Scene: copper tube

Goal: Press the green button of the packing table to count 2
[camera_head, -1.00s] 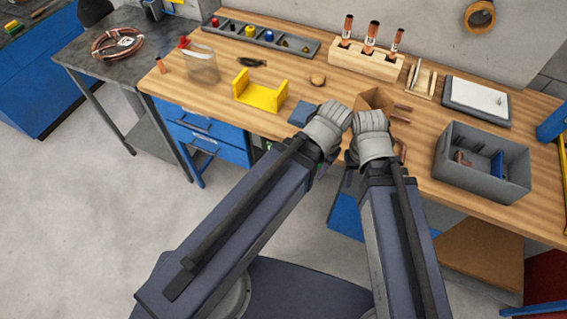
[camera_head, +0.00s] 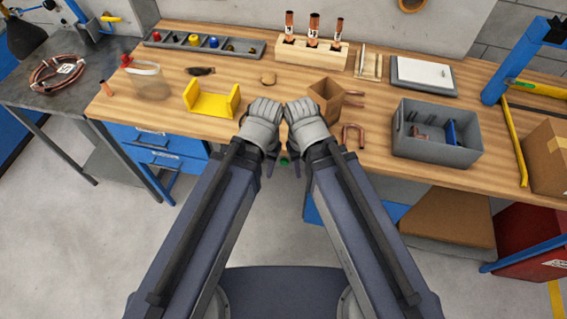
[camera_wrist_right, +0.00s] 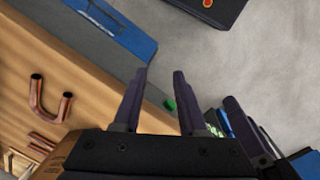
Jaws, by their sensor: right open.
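The green button (camera_head: 285,161) shows as a small green spot at the front edge of the packing table (camera_head: 450,172), in the gap between my two grippers. It also shows in the right wrist view (camera_wrist_right: 169,104), between the fingers of my right gripper (camera_wrist_right: 159,74) and close to the right-hand finger. I cannot tell whether they touch. My right gripper is open with nothing between its fingers except the view of the button and floor.
On the table are a yellow bracket (camera_head: 212,108), an open brown box (camera_head: 326,92), a bent copper tube (camera_head: 353,139), a grey bin (camera_head: 402,143) and a wooden block with copper tubes (camera_head: 290,55). Blue drawers (camera_head: 150,137) are below. Floor at the left is clear.

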